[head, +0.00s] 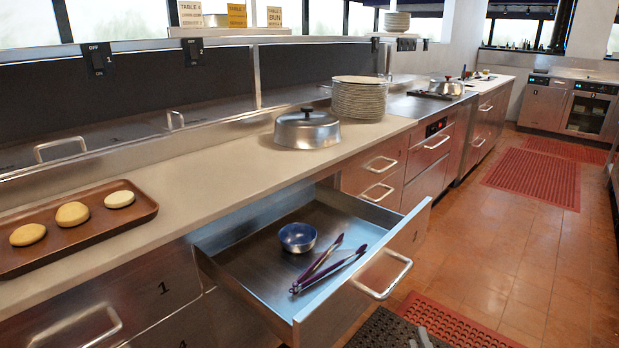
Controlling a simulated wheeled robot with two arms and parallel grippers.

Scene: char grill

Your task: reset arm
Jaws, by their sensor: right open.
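Only the tip of my right gripper (419,337) shows, at the bottom edge of the head view, low over the dark floor mat. It is open, and I see nothing in it. It is apart from the open drawer (404,236) and its handle. My left gripper is not in view. The drawer is pulled out and holds a small blue bowl (297,237) and a pair of tongs (329,268) with dark purple parts.
A brown tray (130,218) with buns stands on the counter at left. The drawer juts over the floor. Red mats (535,177) lie on the tiled aisle at right, which is clear.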

